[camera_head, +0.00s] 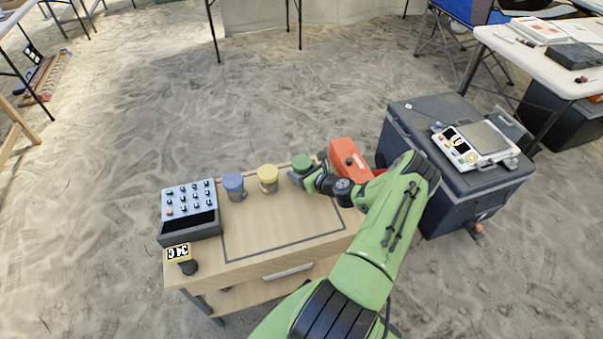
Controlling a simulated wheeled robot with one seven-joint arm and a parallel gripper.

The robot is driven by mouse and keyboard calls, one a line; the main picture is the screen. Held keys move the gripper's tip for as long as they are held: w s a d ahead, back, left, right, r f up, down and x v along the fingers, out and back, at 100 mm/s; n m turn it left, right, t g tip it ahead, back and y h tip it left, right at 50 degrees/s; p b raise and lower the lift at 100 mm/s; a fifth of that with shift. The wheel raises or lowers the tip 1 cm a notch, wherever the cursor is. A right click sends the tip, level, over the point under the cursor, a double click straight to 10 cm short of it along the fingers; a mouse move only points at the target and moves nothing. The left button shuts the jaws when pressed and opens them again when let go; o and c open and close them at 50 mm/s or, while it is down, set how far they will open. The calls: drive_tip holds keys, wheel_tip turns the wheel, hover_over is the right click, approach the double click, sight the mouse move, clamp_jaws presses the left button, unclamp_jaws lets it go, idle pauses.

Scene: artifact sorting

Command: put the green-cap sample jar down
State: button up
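The green-cap sample jar (302,162) is at the right end of a row of jars over the wooden table. A blue-cap jar (234,186) and a yellow-cap jar (268,178) stand to its left. My gripper (307,177) is at the green-cap jar, coming from the right. Its fingers are small and partly hidden by the jar and the wrist. I cannot tell whether they are shut on the jar, nor whether the jar's base touches the table.
The wooden table (285,232) has a dark outlined area, clear in front of the jars. A keypad device (189,212) and a small labelled object (179,253) are at its left. A red-orange box (349,160) is close behind my wrist. A dark case (440,185) bears a scale (482,144) at right.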

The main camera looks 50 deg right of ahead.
sight(302, 162)
wheel_tip(302, 162, up, 9)
drive_tip(key=p, duration=0.3)
drive_tip(key=shift+r, duration=0.1)
